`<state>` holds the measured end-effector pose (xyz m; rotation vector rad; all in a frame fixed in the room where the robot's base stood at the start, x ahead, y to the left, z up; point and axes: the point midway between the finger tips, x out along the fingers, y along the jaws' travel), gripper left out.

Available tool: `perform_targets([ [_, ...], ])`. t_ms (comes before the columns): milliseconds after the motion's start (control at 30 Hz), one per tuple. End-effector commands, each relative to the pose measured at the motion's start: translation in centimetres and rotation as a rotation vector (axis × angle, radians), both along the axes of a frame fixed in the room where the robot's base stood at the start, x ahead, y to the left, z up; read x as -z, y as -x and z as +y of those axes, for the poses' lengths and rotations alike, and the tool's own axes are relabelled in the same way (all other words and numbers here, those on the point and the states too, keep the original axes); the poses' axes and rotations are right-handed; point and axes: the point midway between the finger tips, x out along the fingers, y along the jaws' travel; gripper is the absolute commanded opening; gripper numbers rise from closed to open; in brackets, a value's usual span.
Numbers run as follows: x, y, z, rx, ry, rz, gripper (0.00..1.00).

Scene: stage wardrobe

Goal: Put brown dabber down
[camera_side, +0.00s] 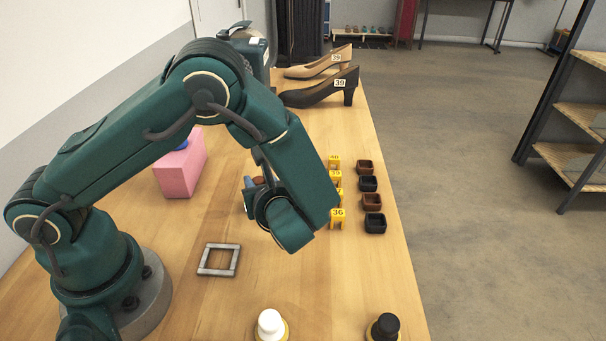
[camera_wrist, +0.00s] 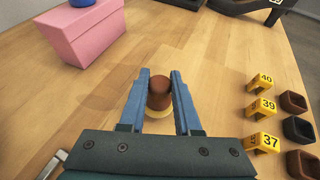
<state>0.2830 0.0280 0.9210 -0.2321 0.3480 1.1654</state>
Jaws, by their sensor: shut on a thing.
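The brown dabber (camera_wrist: 159,92) is between the two blue fingers of my gripper (camera_wrist: 160,85) in the wrist view. The fingers are shut on its brown upper part, and a pale yellowish base shows below it. I cannot tell whether the base touches the table. In the side view my gripper (camera_side: 252,190) is low over the middle of the table, mostly hidden behind my own wrist, with a bit of the brown dabber (camera_side: 259,181) showing.
A pink box (camera_side: 180,172) stands at the left and a grey square frame (camera_side: 219,260) lies nearer. Yellow number markers (camera_side: 337,217) and small brown and black cups (camera_side: 374,223) line the right. White (camera_side: 271,325) and black (camera_side: 385,327) dabbers stand in front. Shoes (camera_side: 322,90) are behind.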

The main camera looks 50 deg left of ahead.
Motion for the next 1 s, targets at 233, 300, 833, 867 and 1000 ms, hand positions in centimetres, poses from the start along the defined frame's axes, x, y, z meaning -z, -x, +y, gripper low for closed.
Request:
perform_targets([
  [233, 1.15, -0.03, -0.01, 0.001, 0.001, -0.002, 0.00],
  [300, 1.13, -0.03, -0.01, 0.001, 0.001, -0.002, 0.00],
  [833, 1.31, 0.00, 0.01, 0.001, 0.000, 0.000, 0.62],
  [867, 1.30, 0.00, 0.01, 0.001, 0.000, 0.000, 0.62],
  [1000, 0.96, 0.05, -0.28, 0.003, 0.002, -0.003, 0.62],
])
